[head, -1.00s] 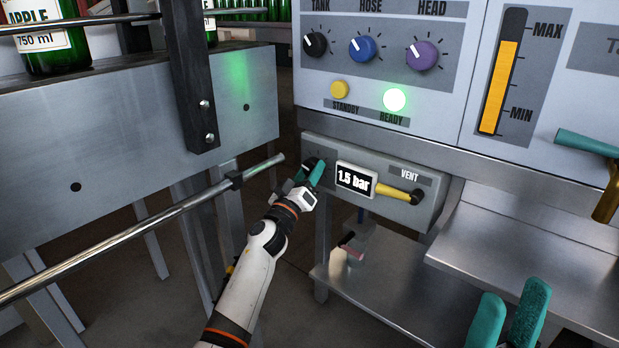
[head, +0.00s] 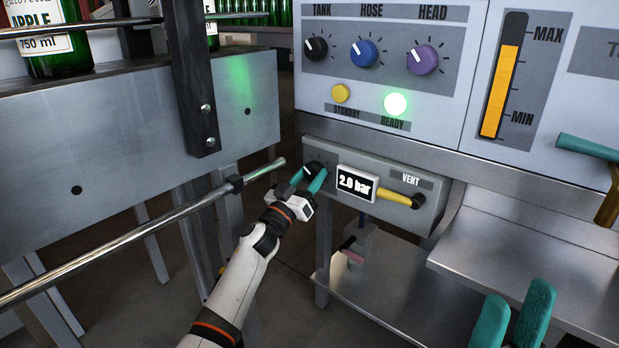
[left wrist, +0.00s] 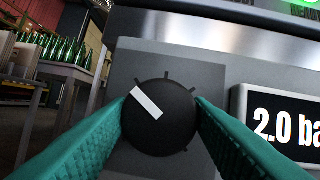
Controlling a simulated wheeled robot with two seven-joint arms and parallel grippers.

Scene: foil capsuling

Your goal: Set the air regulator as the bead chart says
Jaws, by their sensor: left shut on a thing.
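The black air regulator knob (head: 313,167) sits on the left of a grey panel under the machine. My left gripper (head: 308,177) has its teal fingers on both sides of it. In the left wrist view the knob (left wrist: 165,120) is between the two fingertips (left wrist: 162,115), its white pointer aimed up and left, with tick marks around it. The display (head: 356,183) beside it reads 2.0 bar; it also shows in the left wrist view (left wrist: 285,124). My right gripper (head: 514,318) is empty, its teal fingers apart, at the lower right. I see no bead chart.
A yellow VENT lever (head: 396,198) is right of the display. Above are the TANK (head: 315,47), HOSE (head: 364,53) and HEAD (head: 422,59) knobs and a lit green READY lamp (head: 396,103). A metal rail (head: 130,235) runs left of my arm.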

